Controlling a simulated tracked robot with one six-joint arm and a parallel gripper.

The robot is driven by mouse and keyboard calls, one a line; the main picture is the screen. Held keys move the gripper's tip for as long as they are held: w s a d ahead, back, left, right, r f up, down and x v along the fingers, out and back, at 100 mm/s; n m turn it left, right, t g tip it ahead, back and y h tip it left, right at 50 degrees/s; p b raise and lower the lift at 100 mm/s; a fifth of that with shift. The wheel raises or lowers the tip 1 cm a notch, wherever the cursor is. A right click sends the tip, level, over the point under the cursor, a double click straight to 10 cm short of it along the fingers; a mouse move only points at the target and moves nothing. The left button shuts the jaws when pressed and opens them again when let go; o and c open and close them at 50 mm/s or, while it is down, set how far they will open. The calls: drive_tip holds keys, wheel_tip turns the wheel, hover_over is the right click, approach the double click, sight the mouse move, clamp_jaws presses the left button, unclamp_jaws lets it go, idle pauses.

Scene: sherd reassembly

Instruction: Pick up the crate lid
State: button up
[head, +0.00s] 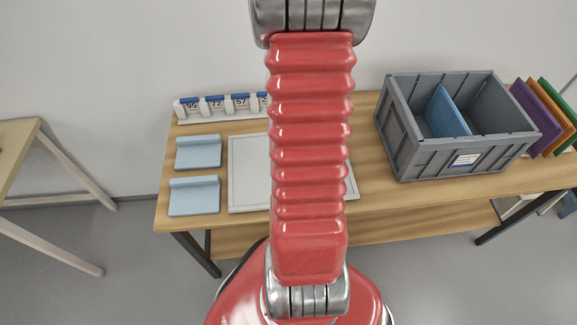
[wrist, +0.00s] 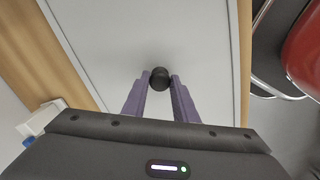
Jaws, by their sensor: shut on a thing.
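The crate lid (head: 249,172) looks like a pale grey flat panel with a raised rim. It lies on the wooden table, partly hidden behind my arm in the head view. In the wrist view the lid (wrist: 150,35) fills most of the picture, with a round black knob (wrist: 160,77) on it. My gripper (wrist: 160,80) has its two purple fingers shut on the knob, one on each side. The head view does not show my gripper, as my arm covers it. Whether the lid touches the table everywhere I cannot tell. The grey crate (head: 455,157) stands open at the right of the table.
A blue divider (head: 443,112) stands inside the crate. Two light blue pieces (head: 198,152) (head: 194,196) lie left of the lid. A rack of numbered cards (head: 222,107) is at the back left. Purple (head: 535,112), orange (head: 553,120) and green (head: 560,108) panels stand at the right.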

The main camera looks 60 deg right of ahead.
clamp_jaws()
drive_tip(key=shift+r, duration=0.15)
wheel_tip(320, 180, up, 10)
idle(0.8)
drive_tip(key=shift+w, duration=0.1)
idle(0.4)
